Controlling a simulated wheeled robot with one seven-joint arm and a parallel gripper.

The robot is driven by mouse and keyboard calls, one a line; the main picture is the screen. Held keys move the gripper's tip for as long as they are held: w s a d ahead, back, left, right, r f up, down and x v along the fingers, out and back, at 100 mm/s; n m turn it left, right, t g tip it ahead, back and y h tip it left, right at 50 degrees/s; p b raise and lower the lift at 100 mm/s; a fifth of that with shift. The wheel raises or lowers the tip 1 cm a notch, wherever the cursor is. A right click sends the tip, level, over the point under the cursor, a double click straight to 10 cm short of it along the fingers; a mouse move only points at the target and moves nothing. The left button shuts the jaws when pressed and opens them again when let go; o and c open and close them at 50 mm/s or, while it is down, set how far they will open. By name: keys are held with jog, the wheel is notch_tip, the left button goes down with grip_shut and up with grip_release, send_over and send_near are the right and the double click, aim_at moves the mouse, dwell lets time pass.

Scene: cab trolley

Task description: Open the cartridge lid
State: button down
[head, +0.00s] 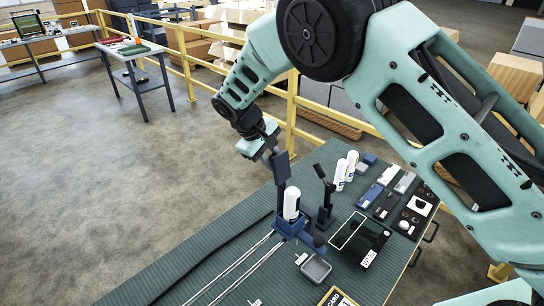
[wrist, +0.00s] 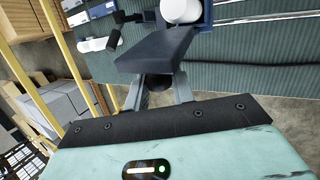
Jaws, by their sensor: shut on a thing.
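The cartridge holder (head: 290,228) is a blue block on the green ribbed trolley top, with a white cartridge (head: 291,204) standing in it. Its lid (head: 281,180) is a dark blue plate standing about upright behind the cartridge. My gripper (head: 272,143) reaches the lid's upper end from behind and is shut on it. In the wrist view the lid (wrist: 156,50) lies between my two grey fingers (wrist: 160,82), and the white cartridge (wrist: 181,10) shows beyond it. The lid's hinge is too small to make out.
A second dark stand (head: 325,205) with a raised lever is close on the right, with white bottles (head: 341,174) behind it. A grey tray (head: 316,268), a dark panel (head: 359,240) and two thin rods (head: 235,268) lie nearby. A yellow railing (head: 291,110) runs behind.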

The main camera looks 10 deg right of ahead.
jog(key=c, duration=1.2)
grip_release()
jog(key=shift+w, duration=0.1)
jog(key=shift+c, duration=0.2)
jog(key=b+v, duration=0.5)
jog(key=v, duration=1.2)
jog(key=shift+r+b, duration=0.15)
jog(key=shift+b, duration=0.2)
jog(key=shift+a, duration=0.1)
